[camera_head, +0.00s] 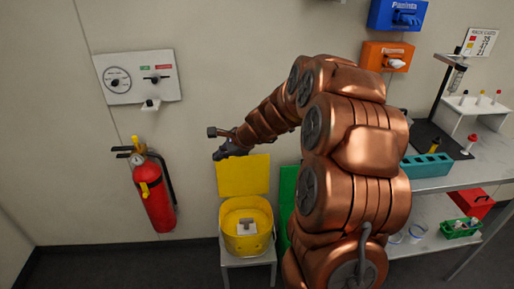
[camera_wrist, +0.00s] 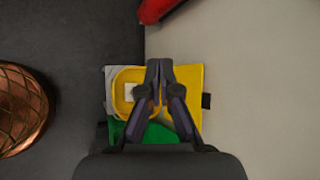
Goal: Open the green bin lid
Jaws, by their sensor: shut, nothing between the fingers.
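A green bin (camera_head: 288,190) stands right of the yellow bin in the head view, mostly hidden behind my arm. An upright green surface shows; I cannot tell how its lid stands. In the wrist view green parts (camera_wrist: 152,133) show below the yellow bin, partly covered by my gripper. My gripper (camera_head: 221,153) is shut and empty, in front of the wall above the yellow bin's raised lid in the head view. In the wrist view its fingertips (camera_wrist: 160,66) meet over the yellow bin area, apart from the green.
The yellow bin (camera_head: 243,240) sits on a grey stand (camera_head: 249,270), its lid (camera_head: 243,175) raised against the wall, a pale object inside. A red extinguisher (camera_head: 154,195) hangs left. A wall panel (camera_head: 137,78) is above it. A lab bench (camera_head: 470,180) stands right.

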